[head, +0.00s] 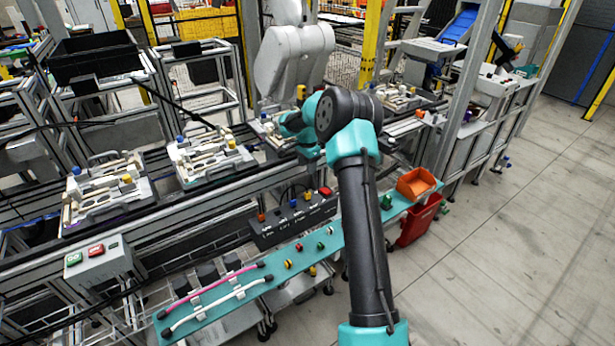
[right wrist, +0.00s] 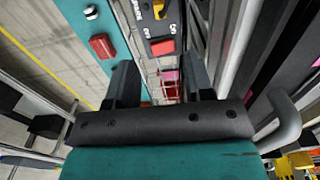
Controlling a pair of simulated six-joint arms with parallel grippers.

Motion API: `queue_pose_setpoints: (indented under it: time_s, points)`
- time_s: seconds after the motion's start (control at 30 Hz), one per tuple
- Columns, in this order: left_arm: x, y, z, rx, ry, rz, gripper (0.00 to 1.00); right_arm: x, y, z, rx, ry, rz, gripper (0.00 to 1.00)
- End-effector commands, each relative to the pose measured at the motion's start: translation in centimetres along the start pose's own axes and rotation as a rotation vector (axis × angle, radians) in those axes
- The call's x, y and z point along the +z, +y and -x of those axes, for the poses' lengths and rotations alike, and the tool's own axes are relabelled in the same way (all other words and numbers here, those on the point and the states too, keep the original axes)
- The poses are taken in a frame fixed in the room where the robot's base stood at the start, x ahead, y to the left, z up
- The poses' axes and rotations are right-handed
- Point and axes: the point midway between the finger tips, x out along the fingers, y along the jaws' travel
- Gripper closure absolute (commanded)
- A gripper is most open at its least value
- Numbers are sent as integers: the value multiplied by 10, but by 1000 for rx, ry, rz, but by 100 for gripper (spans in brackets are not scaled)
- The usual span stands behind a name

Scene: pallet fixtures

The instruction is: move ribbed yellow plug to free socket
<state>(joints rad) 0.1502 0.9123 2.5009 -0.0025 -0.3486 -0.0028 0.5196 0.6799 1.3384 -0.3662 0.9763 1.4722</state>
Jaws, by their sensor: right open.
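A small yellow plug (head: 307,196) stands on the dark socket panel (head: 268,235), beside a blue and an orange-red one; its ribs are too small to make out. A yellow piece (right wrist: 160,9) also shows on the panel at the top of the right wrist view. My right gripper (right wrist: 160,72) is open, with nothing between its fingers, and is apart from the panel. In the head view its fingers are hidden behind or beside my arm. Which socket is free cannot be told. My left gripper is not in view.
A teal shelf (head: 215,307) in front of the panel bears small coloured knobs, a pink and a white cable, and an orange bin (head: 416,183). A red button (head: 326,191) sits at the panel's right end. Pallets (head: 100,195) stand on the conveyor behind.

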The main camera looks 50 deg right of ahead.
Motion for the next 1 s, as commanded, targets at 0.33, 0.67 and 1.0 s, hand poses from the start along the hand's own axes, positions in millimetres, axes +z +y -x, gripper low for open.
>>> queue_pose_setpoints:
  time_s: [0.33,0.67,1.0]
  points:
    - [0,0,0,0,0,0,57,0,0,27,0,0,-1,52]
    - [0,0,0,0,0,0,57,0,0,26,0,0,-1,52]
    - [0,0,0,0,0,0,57,40,0,0,-11,-42,116,52]
